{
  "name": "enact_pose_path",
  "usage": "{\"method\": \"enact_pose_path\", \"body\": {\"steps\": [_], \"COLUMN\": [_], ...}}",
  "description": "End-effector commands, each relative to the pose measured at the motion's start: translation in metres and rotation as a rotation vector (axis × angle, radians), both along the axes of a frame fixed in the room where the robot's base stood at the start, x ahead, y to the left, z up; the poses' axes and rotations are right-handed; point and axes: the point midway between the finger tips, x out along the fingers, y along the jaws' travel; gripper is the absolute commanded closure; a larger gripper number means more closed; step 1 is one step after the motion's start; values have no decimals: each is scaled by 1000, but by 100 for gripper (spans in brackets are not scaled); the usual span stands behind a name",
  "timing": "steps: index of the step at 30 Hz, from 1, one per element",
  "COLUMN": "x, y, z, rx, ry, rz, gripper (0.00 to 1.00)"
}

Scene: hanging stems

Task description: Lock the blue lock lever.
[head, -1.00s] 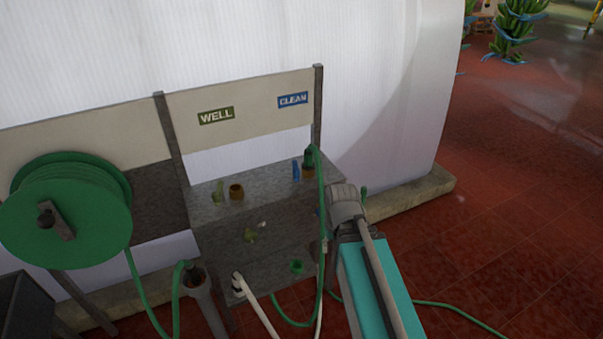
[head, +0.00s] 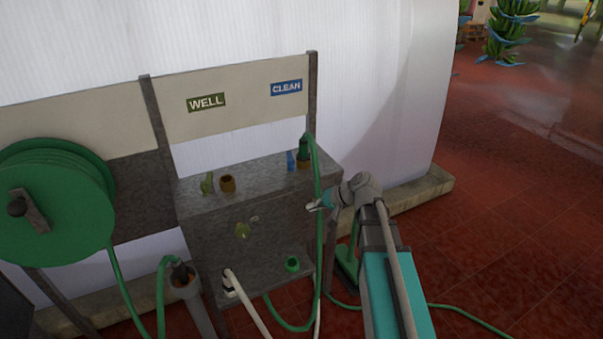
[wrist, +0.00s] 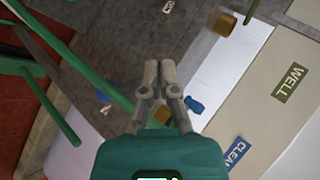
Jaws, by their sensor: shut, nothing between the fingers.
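A blue upright piece (head: 291,161) stands on top of the grey metal stand, left of the green hose fitting (head: 304,152) and below the CLEAN sign. A blue piece (wrist: 193,105) also shows in the wrist view, right of my fingers. A smaller blue part (wrist: 101,96) lies left of my fingers, beside the green hose. I cannot tell for sure which is the lock lever. My gripper (head: 312,206) is shut and empty, in front of the stand's right end near the hanging hose. In the wrist view its fingertips (wrist: 160,65) are together, apart from both blue parts.
The green hose (head: 319,200) hangs close by my gripper. A brown socket (head: 228,184) and an olive lever (head: 207,183) sit on the stand's left top. Another olive lever (head: 242,230) is on its front. A green reel (head: 60,200) stands left. Open floor lies right.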

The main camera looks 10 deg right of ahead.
Motion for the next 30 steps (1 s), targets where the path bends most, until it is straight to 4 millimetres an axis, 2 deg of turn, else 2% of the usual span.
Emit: {"method": "enact_pose_path", "body": {"steps": [2,8,15,24,30], "x": [16,49,83,107,111], "y": [-7,-25,-58,-94,-101], "z": [-5,2,12,25,29], "rx": [69,250,462,639,673], "ry": [-28,-99,-179,-243,-254], "rz": [-36,-127,-240,-339,-356], "gripper": [100,100,100,100,100]}}
